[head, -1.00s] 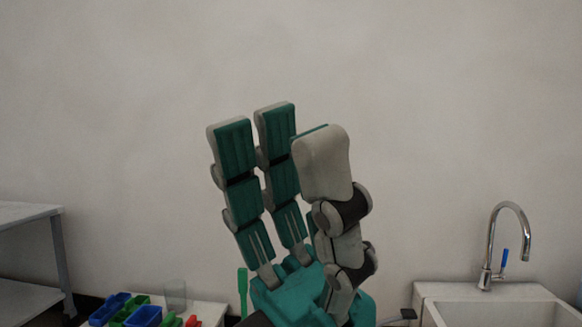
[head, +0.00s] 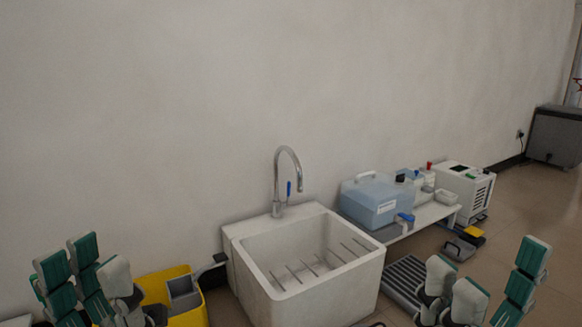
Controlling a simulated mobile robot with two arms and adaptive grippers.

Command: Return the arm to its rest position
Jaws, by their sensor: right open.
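My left gripper (head: 92,262) is at the lower left corner of the head view, fingers pointing up. Its fingers stand apart from its thumb, with nothing seen between them. My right gripper (head: 495,265) is at the lower right, also pointing up. It is open wide and empty. Both have grey fingers with teal pads. The arms behind both grippers are cut off by the bottom edge of the view.
A white sink (head: 305,265) with a tall tap (head: 277,185) stands at the wall between my grippers. A yellow container (head: 185,290) is beside my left gripper. A low bench (head: 425,220) holds a blue box (head: 375,200) and a white device (head: 465,190). Floor is clear at right.

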